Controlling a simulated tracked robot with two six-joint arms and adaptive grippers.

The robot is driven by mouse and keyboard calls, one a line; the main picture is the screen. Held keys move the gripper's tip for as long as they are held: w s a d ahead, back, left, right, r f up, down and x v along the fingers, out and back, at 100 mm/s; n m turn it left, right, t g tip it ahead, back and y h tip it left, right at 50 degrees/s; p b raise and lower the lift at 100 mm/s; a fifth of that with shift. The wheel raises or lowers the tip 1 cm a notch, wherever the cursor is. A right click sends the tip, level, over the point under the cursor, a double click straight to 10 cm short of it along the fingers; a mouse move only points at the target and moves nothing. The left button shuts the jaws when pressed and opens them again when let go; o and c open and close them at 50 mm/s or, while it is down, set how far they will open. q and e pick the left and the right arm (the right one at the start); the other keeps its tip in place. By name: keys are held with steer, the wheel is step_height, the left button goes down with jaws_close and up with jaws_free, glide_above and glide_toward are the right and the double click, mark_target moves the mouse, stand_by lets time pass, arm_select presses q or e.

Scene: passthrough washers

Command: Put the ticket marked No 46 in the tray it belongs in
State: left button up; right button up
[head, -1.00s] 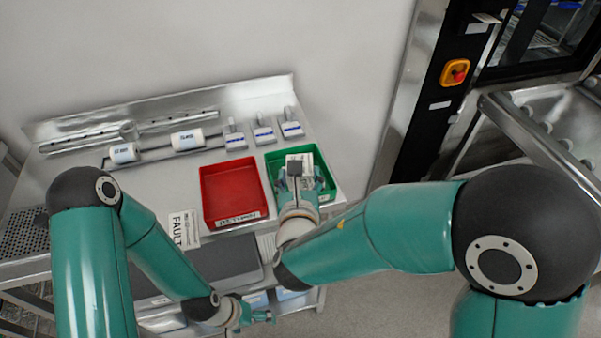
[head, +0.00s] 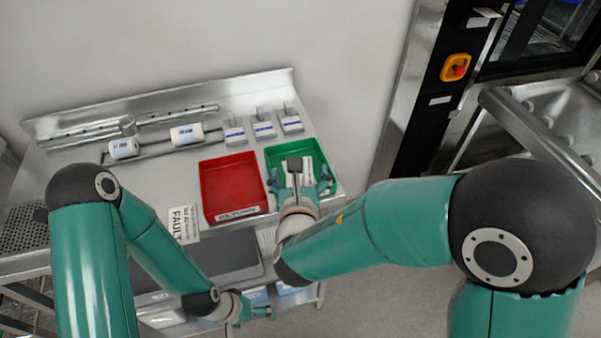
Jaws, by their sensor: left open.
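A white ticket (head: 184,225) with the large word FAULT lies on the steel table, left of the red tray; its smaller print is too small to read. The red tray (head: 232,186) has a label that seems to read RETURNS. The green tray (head: 314,146) stands to its right. My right gripper (head: 300,178) is over the green tray with its fingers spread. A pale patch between them may be a ticket, partly hidden by the gripper. My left gripper (head: 268,313) is open and empty, low at the table's front edge, away from both trays.
White rolls (head: 187,135) on a rail and several small blue-labelled blocks (head: 263,127) stand behind the trays. A dark flat panel (head: 222,258) lies in front. A steel backsplash closes the rear. A machine with a red button (head: 457,68) stands at right.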

steer(key=v, duration=0.7)
steer(key=s+d+f+m+g+h, duration=0.2)
steer(key=s+d+f+m+g, duration=0.3)
steer(key=f, duration=0.4)
steer(key=s+d+f+m+g+h, duration=0.25)
steer(key=d+f+g, duration=0.25)
steer(key=d+f, duration=0.25)
steer(key=s+f+m+g+y, duration=0.4)
steer(key=s+f+m+g, duration=0.3)
steer(key=s+f+m, duration=0.4)
steer(key=w+f+m+t+y, duration=0.3)
steer(key=f+m, duration=0.3)
steer(key=m, duration=1.5)
steer(key=shift+w+d+y, duration=0.45)
steer(key=shift+w+y, duration=0.2)
steer(key=shift+w, duration=0.05)
